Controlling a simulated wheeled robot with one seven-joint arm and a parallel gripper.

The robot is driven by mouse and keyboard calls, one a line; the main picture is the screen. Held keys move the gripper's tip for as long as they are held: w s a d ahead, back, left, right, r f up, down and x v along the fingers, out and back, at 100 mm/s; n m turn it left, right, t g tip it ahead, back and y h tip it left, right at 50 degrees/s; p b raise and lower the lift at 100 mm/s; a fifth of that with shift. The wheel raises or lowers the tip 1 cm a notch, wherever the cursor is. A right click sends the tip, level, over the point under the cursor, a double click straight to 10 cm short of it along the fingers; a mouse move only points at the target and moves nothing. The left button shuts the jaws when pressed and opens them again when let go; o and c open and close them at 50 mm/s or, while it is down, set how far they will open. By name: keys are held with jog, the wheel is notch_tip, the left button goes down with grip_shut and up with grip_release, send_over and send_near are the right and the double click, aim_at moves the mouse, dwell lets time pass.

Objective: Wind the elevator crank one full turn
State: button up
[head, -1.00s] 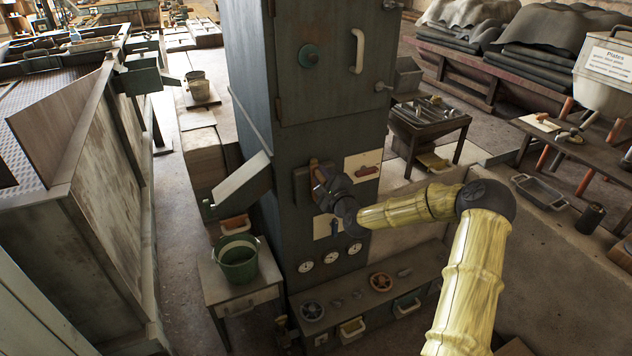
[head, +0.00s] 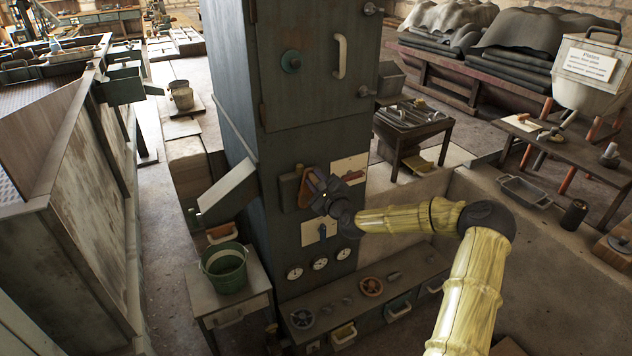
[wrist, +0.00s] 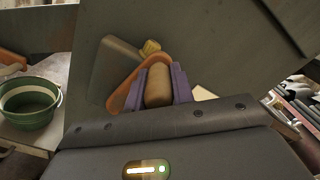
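The elevator is a tall grey-green cabinet (head: 318,85) in the middle of the head view. My gripper (head: 321,187) is at the crank. In the wrist view the orange crank arm (wrist: 126,90) slants up to the right, and its brown rounded handle (wrist: 158,86) sits between my two purple fingers (wrist: 160,88). The fingers close on it from both sides. The crank's pivot is not clear in either view.
A green bucket (head: 224,275) stands on a small table (head: 240,307) under a sloping chute (head: 228,192). A low wall (head: 490,225) runs to the right.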

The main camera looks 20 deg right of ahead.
jog(key=o, duration=0.4)
jog(key=shift+w+r, duration=0.1)
jog(key=shift+s, duration=0.25)
jog(key=b+v, duration=0.1)
jog(key=v, duration=1.6)
